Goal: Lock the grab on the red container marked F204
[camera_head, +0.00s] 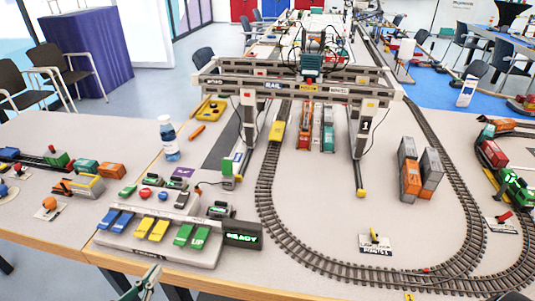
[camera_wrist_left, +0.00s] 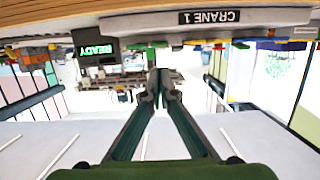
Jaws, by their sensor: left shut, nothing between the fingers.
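My left gripper (camera_head: 150,276) is at the bottom edge, in front of the control console (camera_head: 130,248). In the left wrist view its fingers (camera_wrist_left: 159,78) are shut and empty, apart from the console. The console has blue, yellow and green levers (camera_head: 192,235), and its display (camera_head: 243,236) reads READY. An upside-down CRANE 1 label (camera_wrist_left: 244,17) shows in the left wrist view. The gantry crane (camera_head: 285,86) marked 1 stands over the tracks with a teal trolley (camera_head: 312,66). A red-orange container (camera_head: 305,122) is under it. No F204 mark is legible. My right gripper is not in view.
Orange and grey containers (camera_head: 411,178) stand right of the crane. A train with a red wagon (camera_head: 493,152) is on the right track. A water bottle (camera_head: 169,138) and small model vehicles (camera_head: 75,164) are on the left.

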